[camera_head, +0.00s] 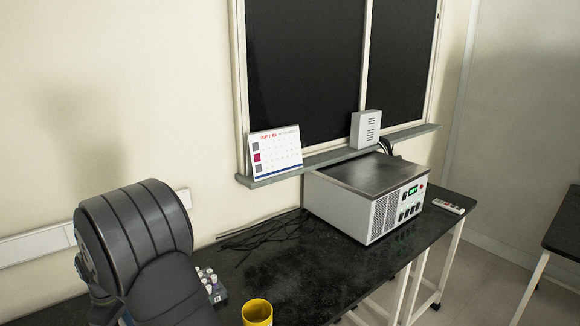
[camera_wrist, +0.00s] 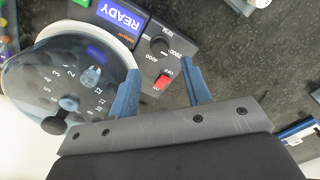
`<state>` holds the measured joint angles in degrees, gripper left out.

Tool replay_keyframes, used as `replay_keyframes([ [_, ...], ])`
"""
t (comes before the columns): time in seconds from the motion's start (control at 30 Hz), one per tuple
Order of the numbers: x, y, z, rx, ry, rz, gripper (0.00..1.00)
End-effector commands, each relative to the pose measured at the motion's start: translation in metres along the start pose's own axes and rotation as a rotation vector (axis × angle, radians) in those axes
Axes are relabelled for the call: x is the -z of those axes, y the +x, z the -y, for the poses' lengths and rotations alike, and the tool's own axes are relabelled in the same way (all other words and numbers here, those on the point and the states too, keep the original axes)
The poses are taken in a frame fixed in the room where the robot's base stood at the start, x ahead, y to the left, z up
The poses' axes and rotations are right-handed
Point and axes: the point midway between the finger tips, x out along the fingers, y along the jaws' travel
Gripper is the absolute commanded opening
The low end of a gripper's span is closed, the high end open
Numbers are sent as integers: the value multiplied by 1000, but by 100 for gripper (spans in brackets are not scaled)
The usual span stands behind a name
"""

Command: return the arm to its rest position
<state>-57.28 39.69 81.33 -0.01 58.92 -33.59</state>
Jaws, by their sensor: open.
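My gripper (camera_wrist: 161,70) shows in the wrist view with its two blue fingers apart and nothing between them. It is over a small centrifuge (camera_wrist: 150,62) with a "READY" display, an RPM knob and a red switch. The centrifuge's clear domed lid (camera_wrist: 40,85) appears closed over a numbered rotor. I cannot tell how far the fingers are above it. In the head view my dark arm fills the lower left, and the gripper is out of view.
A black bench (camera_head: 290,268) runs along the wall. A white box-shaped instrument (camera_head: 345,208), a tube rack (camera_head: 216,291), a yellow cup (camera_head: 257,312) and a remote-like device (camera_head: 448,206) stand on it. A calendar (camera_head: 275,153) stands on the window sill. The bench middle is mostly clear.

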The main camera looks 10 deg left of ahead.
Motion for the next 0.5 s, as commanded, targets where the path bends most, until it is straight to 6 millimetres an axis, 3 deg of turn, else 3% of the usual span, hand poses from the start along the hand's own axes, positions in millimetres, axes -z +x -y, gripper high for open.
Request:
replay_keyframes([
  [0.5,1,-106,0,-3,0,-4,44],
])
